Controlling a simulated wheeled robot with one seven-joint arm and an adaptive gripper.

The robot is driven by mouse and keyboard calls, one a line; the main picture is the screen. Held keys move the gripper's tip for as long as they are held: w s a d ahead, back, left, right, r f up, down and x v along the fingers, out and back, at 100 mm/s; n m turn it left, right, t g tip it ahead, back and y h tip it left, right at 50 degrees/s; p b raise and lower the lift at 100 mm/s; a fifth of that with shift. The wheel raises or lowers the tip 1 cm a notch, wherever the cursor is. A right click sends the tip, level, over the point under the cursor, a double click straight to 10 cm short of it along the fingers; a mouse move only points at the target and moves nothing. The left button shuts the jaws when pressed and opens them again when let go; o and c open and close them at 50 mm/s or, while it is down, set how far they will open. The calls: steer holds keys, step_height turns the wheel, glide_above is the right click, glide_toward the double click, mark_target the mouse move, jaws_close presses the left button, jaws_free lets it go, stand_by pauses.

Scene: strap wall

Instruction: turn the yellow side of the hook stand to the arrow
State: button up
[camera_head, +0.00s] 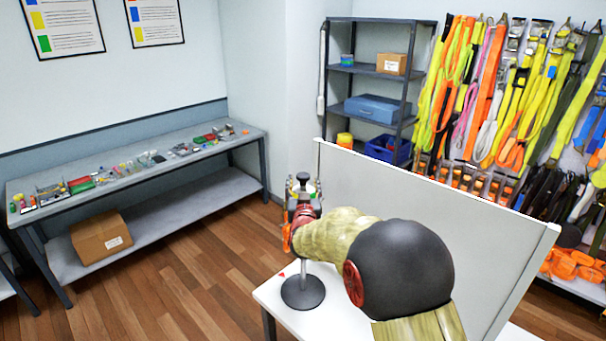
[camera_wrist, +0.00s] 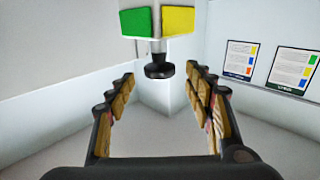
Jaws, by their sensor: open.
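The hook stand (camera_head: 302,292) has a round dark base on the white table; my gripper (camera_head: 304,207) and forearm hide much of its upper part in the head view. Its black top knob (camera_head: 303,177) shows above my gripper. In the wrist view, the stand's green side (camera_wrist: 136,22) and yellow side (camera_wrist: 178,20) meet at a corner, with the black knob (camera_wrist: 159,67) below them. My gripper (camera_wrist: 160,77) is open, its fingers on either side of the knob in the picture; contact cannot be told. A small red mark, perhaps the arrow (camera_head: 282,275), lies on the table left of the base.
A grey panel (camera_head: 430,215) stands along the white table (camera_head: 330,318), right of the stand. A long bench (camera_head: 160,160) with small items runs along the left wall. Straps hang on the wall at right. The wooden floor (camera_head: 195,265) at left is clear.

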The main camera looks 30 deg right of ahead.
mark_target(303, 180)
steer(key=shift+p+x, duration=0.35)
steer(key=shift+x, duration=2.25)
steer(key=shift+c, duration=1.1)
steer(key=c, duration=1.1)
jaws_close()
